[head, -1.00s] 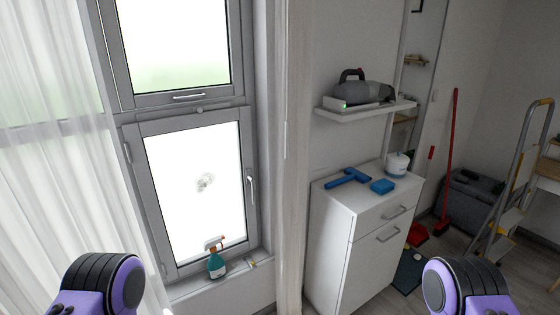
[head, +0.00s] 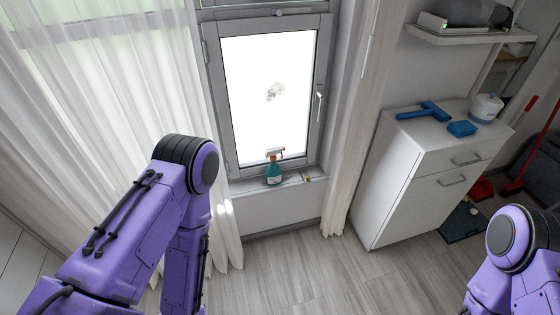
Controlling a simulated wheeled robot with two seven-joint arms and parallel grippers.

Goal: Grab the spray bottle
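The spray bottle (head: 273,173) stands upright on the window sill, at the foot of the lower window pane. It has a teal body, a pale label and a white and orange trigger head. My purple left arm comes in from the left, in front of the curtain and left of the bottle. My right arm shows at the lower right, in front of the cabinet side of the room. Neither gripper is in the picture, and nothing touches the bottle.
The sill (head: 240,187) also holds a small yellowish item (head: 308,178). Sheer curtains (head: 100,90) hang left of the window. A white cabinet (head: 405,185) at right carries a blue squeegee (head: 424,111), a blue sponge (head: 461,129) and a white container (head: 486,107).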

